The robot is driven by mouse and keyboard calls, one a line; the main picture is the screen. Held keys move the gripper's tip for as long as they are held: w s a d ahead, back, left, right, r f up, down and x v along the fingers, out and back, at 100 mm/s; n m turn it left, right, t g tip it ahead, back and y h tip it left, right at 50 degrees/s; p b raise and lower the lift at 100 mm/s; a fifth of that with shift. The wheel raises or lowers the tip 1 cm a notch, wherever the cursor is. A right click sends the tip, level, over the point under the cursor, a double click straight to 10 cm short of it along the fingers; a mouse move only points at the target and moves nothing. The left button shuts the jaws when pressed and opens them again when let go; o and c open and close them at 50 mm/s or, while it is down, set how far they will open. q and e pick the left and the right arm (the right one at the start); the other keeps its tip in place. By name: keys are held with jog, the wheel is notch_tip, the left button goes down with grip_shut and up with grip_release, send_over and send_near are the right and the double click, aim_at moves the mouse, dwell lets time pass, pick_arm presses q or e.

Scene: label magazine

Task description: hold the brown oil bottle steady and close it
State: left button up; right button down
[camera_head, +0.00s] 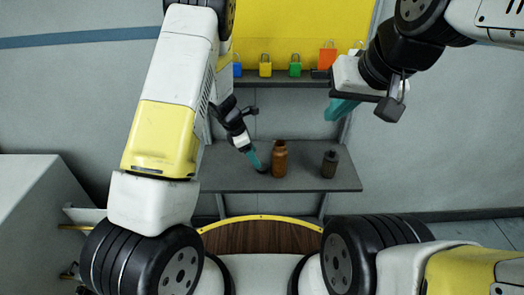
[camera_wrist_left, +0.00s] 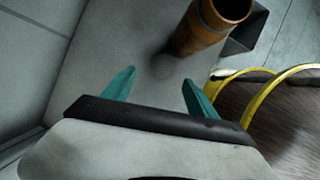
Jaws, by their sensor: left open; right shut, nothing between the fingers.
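The brown oil bottle (camera_head: 279,160) stands upright on the grey lower shelf (camera_head: 225,178) in the head view. In the left wrist view the brown bottle (camera_wrist_left: 200,36) is at the top, and its mouth looks open and dark. My left gripper (camera_head: 255,161) is close to the bottle's left side in the head view. In the left wrist view the left gripper (camera_wrist_left: 158,88) is open, with nothing between its teal fingers and the bottle beyond them. My right gripper (camera_head: 340,109) is shut and empty, above and to the right of the bottle. I cannot make out a cap.
A dark bottle (camera_head: 329,164) stands to the right on the same shelf. An upper shelf (camera_head: 275,78) holds several coloured padlock-like items below a yellow panel (camera_head: 290,30). A wooden surface with a yellow rim (camera_head: 262,237) lies in front. The shelf between the bottles is clear.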

aim_at(263, 168)
pick_arm(q)
jog(key=shift+f, duration=0.2)
jog(key=shift+d+f, duration=0.1)
jog(key=x, duration=0.5)
jog(key=shift+s+d, duration=0.1)
jog(key=shift+d, duration=0.15)
jog(key=c, duration=1.4)
jog(key=shift+s+r, duration=0.1)
jog(key=shift+r, duration=0.1)
